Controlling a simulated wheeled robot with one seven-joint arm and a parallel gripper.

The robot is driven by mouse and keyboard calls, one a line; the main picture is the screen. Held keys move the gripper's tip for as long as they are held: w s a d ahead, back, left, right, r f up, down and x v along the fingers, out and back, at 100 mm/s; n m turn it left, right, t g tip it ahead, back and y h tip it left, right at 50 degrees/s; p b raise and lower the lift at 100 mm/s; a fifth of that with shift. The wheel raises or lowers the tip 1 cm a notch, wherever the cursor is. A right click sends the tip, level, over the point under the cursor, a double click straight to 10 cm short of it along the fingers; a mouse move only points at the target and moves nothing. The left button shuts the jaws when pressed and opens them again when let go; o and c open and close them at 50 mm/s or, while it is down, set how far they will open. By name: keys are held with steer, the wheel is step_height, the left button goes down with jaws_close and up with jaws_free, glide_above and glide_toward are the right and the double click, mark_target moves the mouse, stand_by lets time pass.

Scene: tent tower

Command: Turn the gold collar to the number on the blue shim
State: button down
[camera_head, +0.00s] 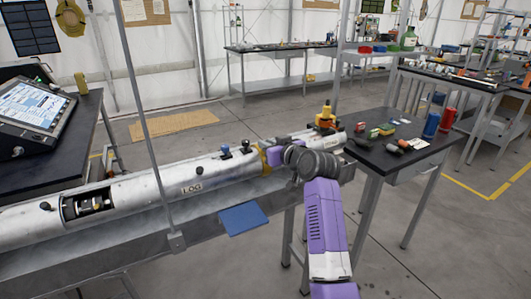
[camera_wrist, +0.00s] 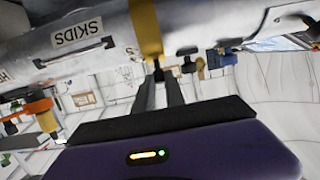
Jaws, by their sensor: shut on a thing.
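The gold collar (camera_head: 264,161) is a narrow band around the long silver tube (camera_head: 150,190). In the wrist view the collar (camera_wrist: 146,30) is close ahead of my gripper (camera_wrist: 158,80). My two fingers are close together on a small dark piece at the collar's lower edge. In the head view my arm hides part of the collar. A flat blue plate (camera_head: 244,218) sits at the bench's front edge; I cannot tell if it is the blue shim, and no number on it is readable.
The tube carries dark and blue knobs (camera_head: 225,151), a "LOG" label and an open window (camera_head: 88,203) at left. A thin upright post (camera_head: 143,110) stands in front. A dark side table (camera_head: 390,155) at right holds a red can, a blue can and small parts.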

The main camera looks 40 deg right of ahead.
steer(key=shift+s+a+f+t+b, duration=0.2)
steer(key=shift+s+t+b, duration=0.3)
steer(key=shift+b, duration=0.45)
steer(key=shift+w, duration=0.1)
steer(key=c, duration=1.4)
jaws_free()
steer(key=shift+d, duration=0.1)
steer(key=shift+f, duration=0.1)
steer(key=shift+v, duration=3.95)
